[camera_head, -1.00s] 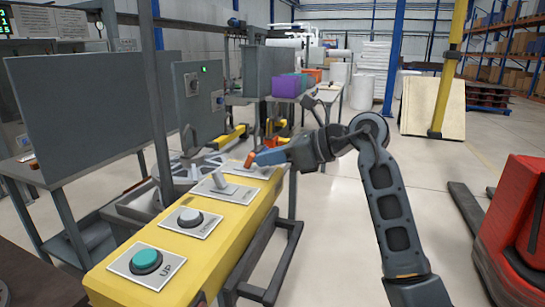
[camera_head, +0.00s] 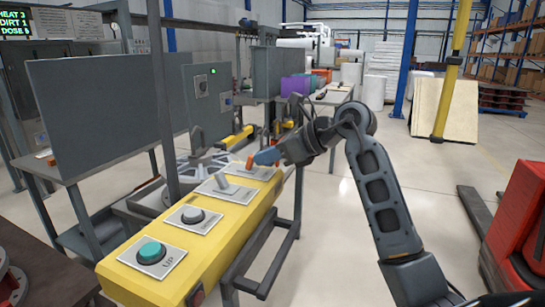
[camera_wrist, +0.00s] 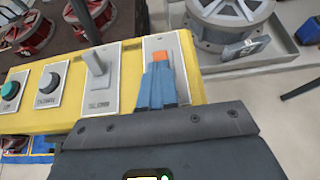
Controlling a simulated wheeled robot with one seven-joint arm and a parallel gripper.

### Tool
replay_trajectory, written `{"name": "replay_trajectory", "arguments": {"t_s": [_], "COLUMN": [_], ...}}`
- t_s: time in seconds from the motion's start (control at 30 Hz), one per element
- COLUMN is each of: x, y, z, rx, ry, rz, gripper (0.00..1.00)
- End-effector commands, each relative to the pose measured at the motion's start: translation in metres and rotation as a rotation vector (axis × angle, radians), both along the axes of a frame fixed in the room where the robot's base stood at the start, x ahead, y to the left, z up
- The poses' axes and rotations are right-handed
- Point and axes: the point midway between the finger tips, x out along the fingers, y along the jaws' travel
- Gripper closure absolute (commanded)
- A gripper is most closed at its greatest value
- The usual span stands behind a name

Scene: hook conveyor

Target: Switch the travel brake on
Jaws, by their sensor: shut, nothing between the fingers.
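A yellow control box (camera_head: 235,220) runs away from me in the head view with a row of plates on top. Its farthest plate (camera_wrist: 183,47) bears an orange part (camera_wrist: 161,57), seemingly a switch lever, which also shows in the head view (camera_head: 250,163). The label is hidden by my fingers. My gripper (camera_wrist: 161,68) is shut and empty, its blue fingertips right at the orange part. I cannot tell whether they touch it. In the head view my gripper (camera_head: 261,158) reaches this far end from the right.
Nearer plates carry a grey lever (camera_head: 222,181), a grey button (camera_head: 192,215) and a green UP button (camera_head: 151,252). A grey panel (camera_head: 95,110) stands left. A red machine (camera_head: 515,240) stands right, with open floor between.

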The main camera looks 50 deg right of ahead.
Motion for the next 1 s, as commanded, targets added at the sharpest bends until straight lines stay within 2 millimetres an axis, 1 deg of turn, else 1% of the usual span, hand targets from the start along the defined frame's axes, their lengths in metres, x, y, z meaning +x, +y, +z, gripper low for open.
{"name": "replay_trajectory", "arguments": {"t_s": [0.1, 0.27, 0.33, 0.4, 0.6, 0.83, 1.0], "x": [0.010, 0.020, 0.024, 0.028, 0.036, 0.035, 0.035], "y": [0.001, 0.003, 0.005, 0.006, 0.009, 0.009, 0.009], "z": [0.007, 0.013, 0.018, 0.019, 0.019, 0.018, 0.023], "rx": [-0.001, 0.000, -0.028, -0.050, -0.045, -0.043, -0.044], "ry": [0.000, 0.000, 0.058, 0.118, 0.120, 0.118, 0.118], "rz": [0.002, 0.001, 0.002, 0.003, 0.001, 0.000, 0.001], "gripper": [1.00, 1.00, 1.00, 1.00, 1.00, 1.00, 1.00]}}
